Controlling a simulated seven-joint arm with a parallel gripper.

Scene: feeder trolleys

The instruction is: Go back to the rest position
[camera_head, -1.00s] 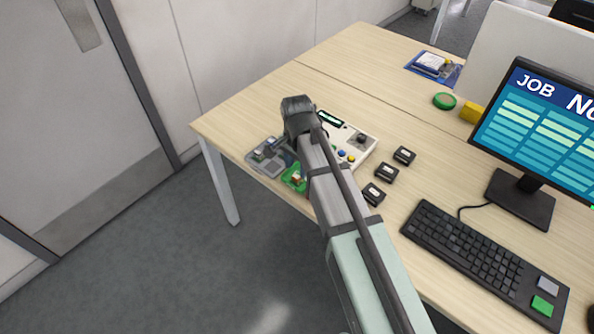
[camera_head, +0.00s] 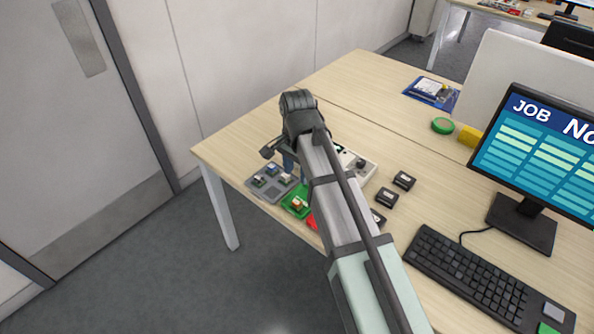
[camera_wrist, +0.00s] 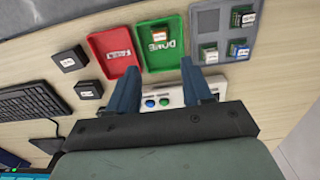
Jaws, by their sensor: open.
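My gripper (camera_wrist: 157,90) is open and empty in the wrist view, its two blue fingers apart above the table. Between and behind the fingers lies a white device with coloured buttons (camera_wrist: 164,101), partly hidden by my gripper. In the head view my arm reaches over the table, and the gripper's blue fingers (camera_head: 296,168) show only in part below the wrist. The white device also shows there, partly covered by my arm (camera_head: 366,170).
A grey tray (camera_head: 262,192) holds several small parts. A green DONE tray (camera_wrist: 176,56) and a red tray (camera_wrist: 131,75) lie beside it. Several black modules (camera_head: 404,180), a keyboard (camera_head: 475,270) and a monitor (camera_head: 540,160) are to the right. The table's far side has free room.

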